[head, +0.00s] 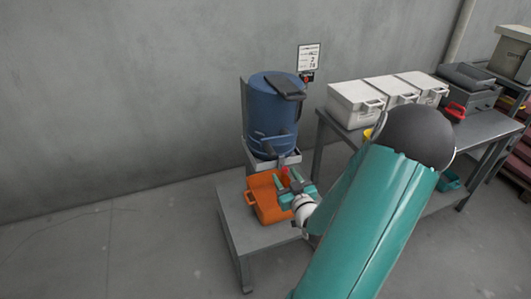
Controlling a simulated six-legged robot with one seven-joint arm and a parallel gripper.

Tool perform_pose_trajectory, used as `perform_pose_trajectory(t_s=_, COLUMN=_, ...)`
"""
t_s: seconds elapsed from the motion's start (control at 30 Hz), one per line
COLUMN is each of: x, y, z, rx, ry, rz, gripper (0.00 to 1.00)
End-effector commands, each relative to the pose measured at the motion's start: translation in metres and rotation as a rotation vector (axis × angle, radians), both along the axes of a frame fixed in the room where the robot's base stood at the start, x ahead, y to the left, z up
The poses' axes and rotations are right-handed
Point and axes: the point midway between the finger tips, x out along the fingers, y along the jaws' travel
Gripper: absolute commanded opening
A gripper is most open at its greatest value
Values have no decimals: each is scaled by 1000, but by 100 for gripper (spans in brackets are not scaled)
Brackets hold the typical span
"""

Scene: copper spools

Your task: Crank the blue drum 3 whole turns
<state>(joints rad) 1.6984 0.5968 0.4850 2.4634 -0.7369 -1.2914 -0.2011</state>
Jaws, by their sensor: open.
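The blue drum (268,112) stands upright in a grey frame at the back of a low grey stand. A dark flap or lid piece (285,87) sits on its top right. Grey bars (274,142) cross the lower front of the drum; I cannot tell which of them is the crank. A small red knob-like part (285,170) shows just below the drum, close to my gripper. My gripper (283,184) has green fingers and is open, in front of and below the drum, over the orange bin's right side. Its fingers hold nothing that I can see.
An orange bin (263,207) sits on the low grey stand (233,224). A grey bench (484,127) at right carries white cases (357,101), a dark case and red and yellow items. A sign (309,57) hangs behind the drum. The left floor is clear.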

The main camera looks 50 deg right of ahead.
Motion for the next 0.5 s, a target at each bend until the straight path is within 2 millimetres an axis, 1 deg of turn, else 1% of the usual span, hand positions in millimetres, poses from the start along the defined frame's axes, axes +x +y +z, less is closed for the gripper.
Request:
perform_pose_trajectory(t_s=0.17, x=14, y=-12, z=0, rx=-1, ry=-2, rz=2, gripper=47)
perform_pose_trajectory(t_s=0.5, x=70, y=-48, z=0, rx=3, ry=-5, rz=1, gripper=47)
